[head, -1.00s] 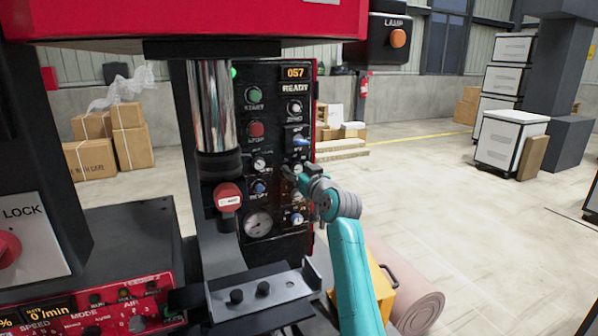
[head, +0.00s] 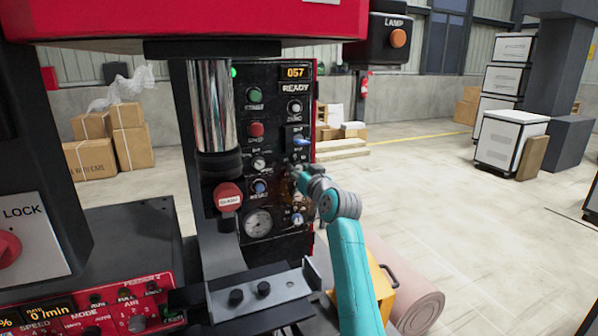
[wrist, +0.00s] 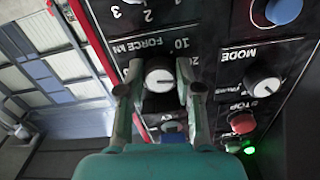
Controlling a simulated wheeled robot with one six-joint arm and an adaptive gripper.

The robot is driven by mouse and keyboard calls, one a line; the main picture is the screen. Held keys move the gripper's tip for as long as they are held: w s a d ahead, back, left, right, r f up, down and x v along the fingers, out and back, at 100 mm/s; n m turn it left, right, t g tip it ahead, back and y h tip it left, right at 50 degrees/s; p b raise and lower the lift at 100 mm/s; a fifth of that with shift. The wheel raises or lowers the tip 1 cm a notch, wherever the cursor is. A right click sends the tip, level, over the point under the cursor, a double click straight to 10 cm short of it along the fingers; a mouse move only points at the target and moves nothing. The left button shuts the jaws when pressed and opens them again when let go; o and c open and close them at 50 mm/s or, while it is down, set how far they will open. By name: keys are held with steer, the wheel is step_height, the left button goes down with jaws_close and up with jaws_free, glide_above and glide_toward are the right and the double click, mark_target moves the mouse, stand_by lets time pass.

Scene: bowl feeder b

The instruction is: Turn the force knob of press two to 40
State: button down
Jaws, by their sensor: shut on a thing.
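The force knob (wrist: 159,78), with a pale cap on a dark base, sits under the label "FORCE kN" in the wrist view. The scale numbers 10 and 20 show beside it; its exact setting is hard to read. My gripper (wrist: 163,84) has one finger on each side of the knob and is shut on it. In the head view my gripper (head: 297,180) is at the right side of the press's black control panel (head: 275,95) and covers the knob there. The panel's display (head: 295,72) reads 057, with READY below it.
In the wrist view a mode knob (wrist: 263,82), a blue button (wrist: 284,11) and a red stop button (wrist: 243,123) sit close by. In the head view a gauge (head: 258,223) and red knob (head: 228,197) are left of my gripper.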

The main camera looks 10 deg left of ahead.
steer(key=m, duration=1.2)
steer(key=shift+m, duration=1.9)
steer(key=c, duration=0.8)
jaws_free()
steer(key=shift+o, duration=0.2)
steer(key=shift+s, duration=0.15)
steer(key=v, duration=1.2)
